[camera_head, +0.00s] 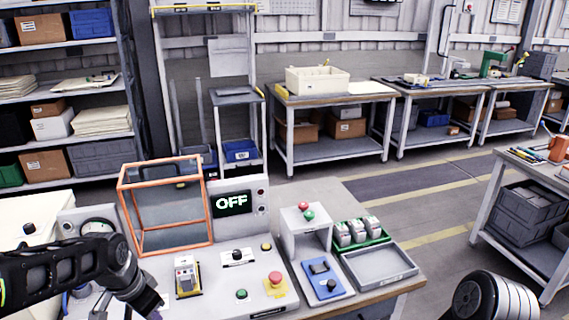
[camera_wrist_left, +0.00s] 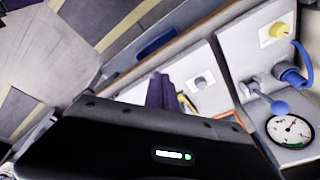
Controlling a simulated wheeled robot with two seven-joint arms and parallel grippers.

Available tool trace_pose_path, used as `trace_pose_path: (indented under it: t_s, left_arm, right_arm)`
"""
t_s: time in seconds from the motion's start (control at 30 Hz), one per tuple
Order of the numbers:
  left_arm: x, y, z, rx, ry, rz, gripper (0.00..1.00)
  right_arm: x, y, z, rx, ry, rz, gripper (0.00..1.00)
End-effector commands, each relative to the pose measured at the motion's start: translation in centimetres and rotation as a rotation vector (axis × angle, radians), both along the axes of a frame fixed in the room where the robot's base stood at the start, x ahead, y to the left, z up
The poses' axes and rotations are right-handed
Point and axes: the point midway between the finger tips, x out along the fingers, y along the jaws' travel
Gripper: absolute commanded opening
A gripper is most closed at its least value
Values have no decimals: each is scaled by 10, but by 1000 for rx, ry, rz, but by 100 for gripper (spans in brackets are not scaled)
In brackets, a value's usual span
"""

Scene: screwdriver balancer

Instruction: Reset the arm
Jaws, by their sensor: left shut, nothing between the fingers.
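My left arm (camera_head: 60,270) comes in from the left in the head view and bends down at the wrist over the left part of the workbench. My left gripper (camera_head: 140,297) is shut and empty, low at the front edge of the picture, left of the yellow-based device (camera_head: 187,277). The wrist view shows the dark gripper body (camera_wrist_left: 150,145) with a small lit display.
A red button (camera_head: 275,278) and knobs sit on the panel. A grey tray (camera_head: 380,267) and a green rack (camera_head: 360,234) lie right. A gauge (camera_wrist_left: 289,130) shows in the wrist view.

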Motion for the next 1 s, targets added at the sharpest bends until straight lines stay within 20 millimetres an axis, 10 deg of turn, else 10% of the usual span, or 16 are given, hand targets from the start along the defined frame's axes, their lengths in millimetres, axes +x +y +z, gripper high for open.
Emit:
trace_pose_path:
  t_s: [0.27,0.43,0.7,1.0]
  left_arm:
    - [30,-53,-54,-162,-121,186,0]
    - [18,-113,-137,-319,-113,379,0]
    - [-111,-198,-275,-414,103,645,0]
    - [-202,-228,-315,-377,307,625,0]
  right_arm:
    - [0,0,-1,1,0,1,100]
    - [0,0,-3,1,-1,2,100]
    - [0,1,-7,3,-2,1,100]
    - [1,1,-9,3,-3,1,100]
